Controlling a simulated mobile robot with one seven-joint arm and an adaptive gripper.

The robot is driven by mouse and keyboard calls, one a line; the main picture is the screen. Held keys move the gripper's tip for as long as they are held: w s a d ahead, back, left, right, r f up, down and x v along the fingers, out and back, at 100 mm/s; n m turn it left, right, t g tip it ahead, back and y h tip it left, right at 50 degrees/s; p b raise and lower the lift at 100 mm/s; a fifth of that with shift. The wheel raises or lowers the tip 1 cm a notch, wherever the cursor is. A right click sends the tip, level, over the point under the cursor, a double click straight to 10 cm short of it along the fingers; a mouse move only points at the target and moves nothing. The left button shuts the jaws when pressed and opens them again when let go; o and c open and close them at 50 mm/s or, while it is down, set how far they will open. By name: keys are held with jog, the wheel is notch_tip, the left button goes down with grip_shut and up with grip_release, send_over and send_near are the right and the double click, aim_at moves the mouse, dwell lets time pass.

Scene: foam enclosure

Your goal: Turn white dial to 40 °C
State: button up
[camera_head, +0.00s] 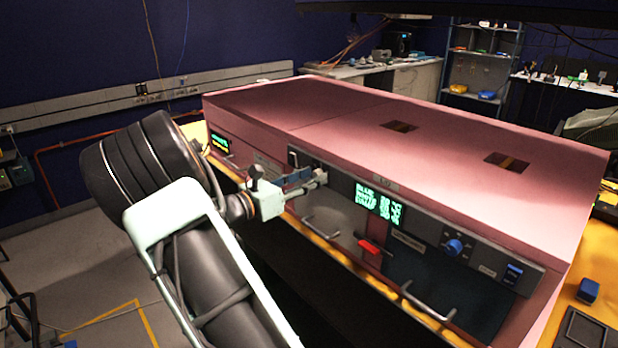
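A long pink foam enclosure (462,158) has a dark control strip along its front. My gripper (320,178) reaches from the left to the left part of this strip, with its fingertips at or very close to the panel. Whether the fingers are open or shut on something is too small to tell. A display (378,203) with green text sits right of my gripper; its figures are not readable. A blue dial (454,246) is on the right part of the strip.
Below the strip are a left door handle (320,232), a red handle (368,247) and a right door handle (428,303). A small green screen (219,143) is at the far left end. A blue object (588,290) lies on the yellow surface at right.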

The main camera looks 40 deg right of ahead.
jog(key=shift+c, duration=0.4)
grip_shut()
jog(key=shift+f+m+b, duration=0.15)
jog(key=shift+m+b, duration=0.15)
jog(key=shift+b, duration=0.05)
jog(key=m+b, duration=1.7)
jog(key=b, duration=0.4)
jog(key=shift+m, duration=0.4)
